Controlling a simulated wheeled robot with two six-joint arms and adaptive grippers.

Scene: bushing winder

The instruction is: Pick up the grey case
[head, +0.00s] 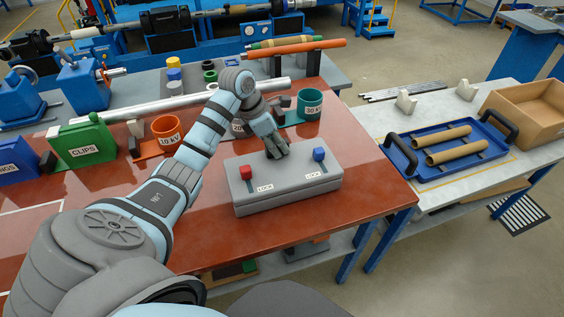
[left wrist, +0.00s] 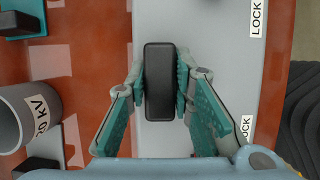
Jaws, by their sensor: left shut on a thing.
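The grey case (head: 290,197) sits on the red-brown table near its front right edge. Its lid carries a red latch (head: 246,172), a blue latch (head: 319,155) and two "LOCK" labels. My left gripper (head: 277,152) is over the back middle of the case. In the left wrist view, my left gripper (left wrist: 160,82) is shut on the case's black handle (left wrist: 159,80), with one finger on each long side. The grey lid (left wrist: 205,30) shows around the handle. Whether the case is lifted is hard to tell; it looks level. My right gripper is not in view.
Behind the case stand a green "30 kV" cup (head: 309,104) and an orange "10 kV" cup (head: 167,130). A green "CLIPS" bin (head: 84,146) is at left. On the right table are a blue tray (head: 437,177) with brown tubes and a cardboard box (head: 530,112).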

